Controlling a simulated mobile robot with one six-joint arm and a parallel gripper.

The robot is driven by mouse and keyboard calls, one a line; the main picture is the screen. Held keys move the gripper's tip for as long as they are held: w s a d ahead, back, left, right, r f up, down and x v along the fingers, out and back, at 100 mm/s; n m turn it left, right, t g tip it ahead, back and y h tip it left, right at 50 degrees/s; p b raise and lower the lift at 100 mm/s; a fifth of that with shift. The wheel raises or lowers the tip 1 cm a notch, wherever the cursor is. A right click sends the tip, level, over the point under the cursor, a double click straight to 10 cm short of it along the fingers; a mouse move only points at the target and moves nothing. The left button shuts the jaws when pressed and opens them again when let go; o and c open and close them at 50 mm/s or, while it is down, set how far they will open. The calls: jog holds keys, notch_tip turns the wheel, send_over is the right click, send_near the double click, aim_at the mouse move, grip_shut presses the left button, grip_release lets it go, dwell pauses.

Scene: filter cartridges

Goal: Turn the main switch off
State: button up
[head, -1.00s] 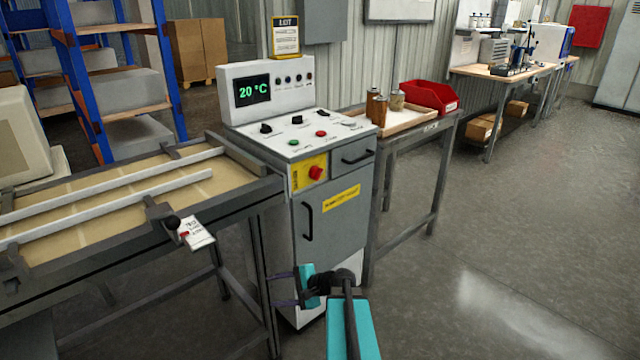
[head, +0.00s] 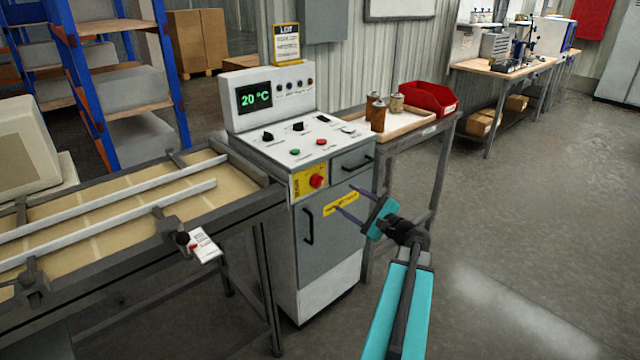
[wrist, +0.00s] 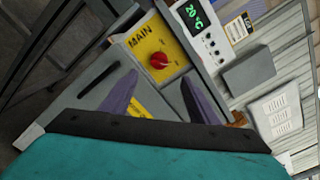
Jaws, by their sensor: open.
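The main switch (head: 317,181) is a red knob on a yellow plate (head: 307,184) at the upper front left of the grey control cabinet (head: 325,240). In the wrist view the red knob (wrist: 159,61) sits on the yellow plate marked MAIN (wrist: 148,45), ahead of and between my fingers. My gripper (head: 345,200) is open and empty, in front of the cabinet and to the right of the switch, apart from it. Its two purple fingers (wrist: 160,97) point toward the cabinet. The knob's exact setting is too small to tell.
The cabinet top carries a green button (head: 295,152), a red button (head: 321,142) and black knobs; its display (head: 254,98) reads 20 °C. A conveyor frame (head: 150,228) stands left. A side table (head: 440,125) with a red bin (head: 428,98) stands right. Floor at right is clear.

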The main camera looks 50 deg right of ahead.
aim_at(320, 183)
jog(key=shift+w, duration=0.1)
jog(key=w, duration=0.4)
jog(key=w+p, duration=0.1)
jog(key=w, duration=0.4)
jog(key=w+d, duration=0.1)
jog(key=w, duration=0.3)
jog(key=shift+w+p, duration=0.3)
jog(key=shift+p, duration=0.05)
jog(key=c, duration=1)
jog(key=shift+a+f, duration=0.1)
jog(key=shift+a, duration=0.15)
jog(key=shift+d, duration=0.15)
